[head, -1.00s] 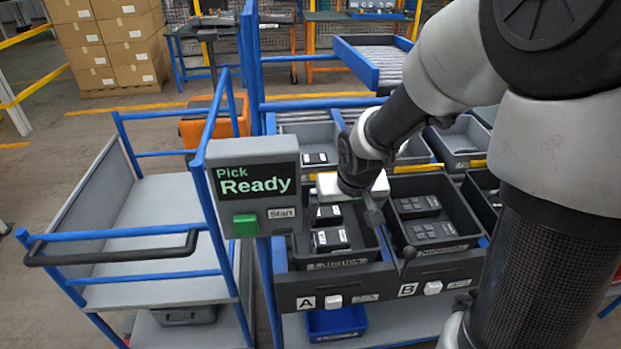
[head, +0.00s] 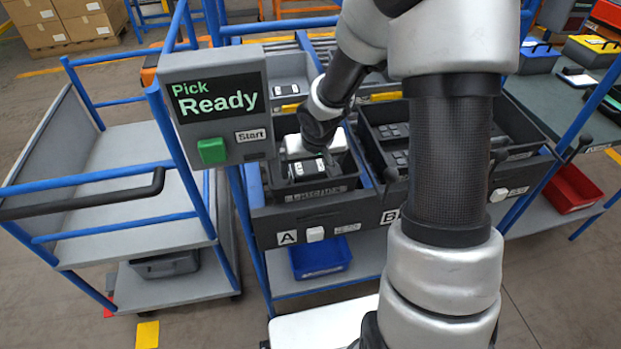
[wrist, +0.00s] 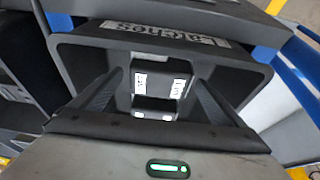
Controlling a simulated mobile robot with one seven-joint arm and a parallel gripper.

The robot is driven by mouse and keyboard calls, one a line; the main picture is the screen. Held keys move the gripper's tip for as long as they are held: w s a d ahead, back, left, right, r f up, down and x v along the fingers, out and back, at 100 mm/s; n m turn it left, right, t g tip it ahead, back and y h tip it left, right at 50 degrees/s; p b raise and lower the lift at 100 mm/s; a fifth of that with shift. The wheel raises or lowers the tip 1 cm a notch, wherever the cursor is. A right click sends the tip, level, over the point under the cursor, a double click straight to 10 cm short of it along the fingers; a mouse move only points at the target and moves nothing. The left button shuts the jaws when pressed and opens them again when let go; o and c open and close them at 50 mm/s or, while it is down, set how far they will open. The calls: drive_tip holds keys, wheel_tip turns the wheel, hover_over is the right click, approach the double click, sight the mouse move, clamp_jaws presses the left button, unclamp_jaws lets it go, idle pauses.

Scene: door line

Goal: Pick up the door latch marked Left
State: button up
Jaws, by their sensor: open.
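Bin A (head: 262,198), a dark grey bin with a latches label, stands at the front left of the rack. Black door latches with white tags lie in it. One latch (head: 309,169) shows below my gripper in the head view. In the wrist view, a latch (wrist: 161,84) lies between and beyond my fingers, with another (wrist: 155,115) beside it, partly hidden by my gripper housing. The tag wording is too small to tell which is marked Left. My gripper (wrist: 160,80) is open and empty, pointing down into the bin. I cannot tell how far above the latch the fingertips are.
The bin's walls stand close around my gripper. Bin B (head: 396,190) is to the right, partly behind my arm. A Pick Ready panel (head: 217,103) with a green button stands to the left, before a grey cart (head: 130,225). A blue bin (head: 320,258) sits below.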

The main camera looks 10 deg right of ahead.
drive_tip(key=shift+w+f, duration=0.3)
drive_tip(key=shift+f, duration=0.35)
drive_tip(key=shift+r, duration=0.1)
drive_tip(key=c, duration=1.5)
